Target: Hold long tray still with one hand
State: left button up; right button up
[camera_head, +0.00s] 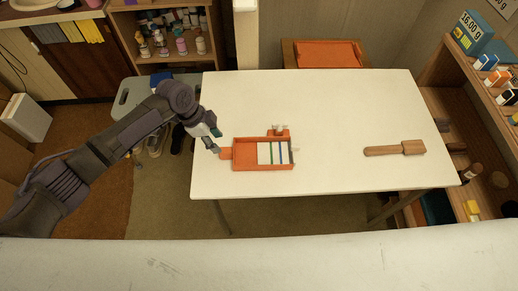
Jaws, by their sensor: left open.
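The long tray (250,166) is orange and lies flat on the white table, near its left front part. Its right part holds pale pieces (265,153) with green and blue stripes; its left part is bare orange. A small orange tab sticks out at its left end, and a small orange part with a pale fitting (279,130) stands at its back edge. My left gripper (216,148) is open, just left of the tray by the tab. I cannot tell whether it touches the tab. My right gripper is not in view.
The white table (340,105) is mostly clear. A wooden brush or mallet (395,149) lies on its right part. An orange-topped chair (328,54) stands behind the table. Shelves with boxes (473,34) rise at the right, and a shelf with bottles (181,45) stands at the back left.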

aim_at(224, 151)
pick_arm(q)
jog(key=shift+b+x, duration=3.2)
jog(key=shift+x, duration=0.55)
grip_shut()
jog(key=c, duration=0.6)
grip_release()
grip_shut()
jog(key=shift+s+f, duration=0.15)
